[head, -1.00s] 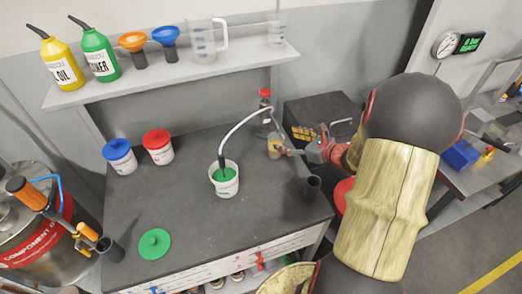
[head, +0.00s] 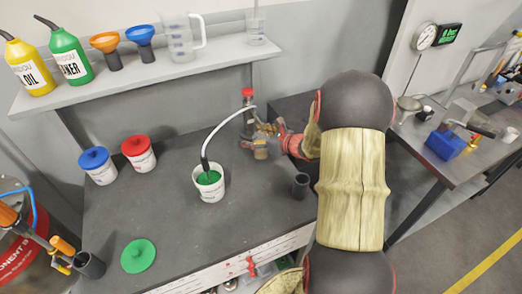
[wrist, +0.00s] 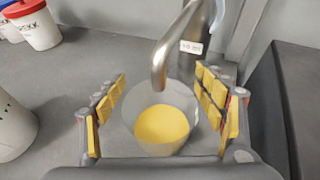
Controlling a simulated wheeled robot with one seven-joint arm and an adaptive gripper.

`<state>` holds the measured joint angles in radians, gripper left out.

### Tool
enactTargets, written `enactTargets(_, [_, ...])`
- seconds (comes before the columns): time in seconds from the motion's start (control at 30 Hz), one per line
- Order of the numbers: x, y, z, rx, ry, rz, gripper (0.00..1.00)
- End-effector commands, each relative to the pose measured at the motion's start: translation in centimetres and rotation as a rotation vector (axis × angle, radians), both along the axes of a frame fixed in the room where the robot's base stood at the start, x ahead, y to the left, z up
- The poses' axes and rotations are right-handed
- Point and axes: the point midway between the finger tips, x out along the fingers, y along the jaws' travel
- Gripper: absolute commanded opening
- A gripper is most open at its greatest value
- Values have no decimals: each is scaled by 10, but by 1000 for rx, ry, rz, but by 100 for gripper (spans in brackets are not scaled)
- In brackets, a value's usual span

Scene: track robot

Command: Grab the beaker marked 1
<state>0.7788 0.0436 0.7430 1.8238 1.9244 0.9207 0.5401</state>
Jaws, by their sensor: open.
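A clear beaker (wrist: 134,118) with yellow contents stands on the grey bench under a curved metal spout (wrist: 168,62). It also shows in the head view (head: 261,151), beside the dispenser with the red cap (head: 248,92). I see no readable 1 on the beaker. A small white tag (wrist: 191,47) hangs on the spout; its print is too small to read surely. My gripper (wrist: 162,95) is open, with one yellow-padded finger on each side of the beaker, not closed on it. In the head view my gripper (head: 273,132) is at the dispenser, partly hidden by my arm.
A white bucket (head: 209,187) with green contents and a hose stands left of the beaker. A dark cup (head: 300,186) stands near the bench's right edge. Red-lidded (head: 140,153) and blue-lidded (head: 98,165) tubs stand at left. The shelf (head: 155,66) holds bottles, funnels and a jug.

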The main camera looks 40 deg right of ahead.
Motion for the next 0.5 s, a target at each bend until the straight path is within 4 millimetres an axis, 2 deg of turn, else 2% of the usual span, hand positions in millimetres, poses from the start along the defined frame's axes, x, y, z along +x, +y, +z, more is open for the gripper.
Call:
enactTargets(0.23, [2, 0, 0, 0, 0, -1, 70])
enactTargets(0.5, [2, 0, 0, 0, 0, -1, 55])
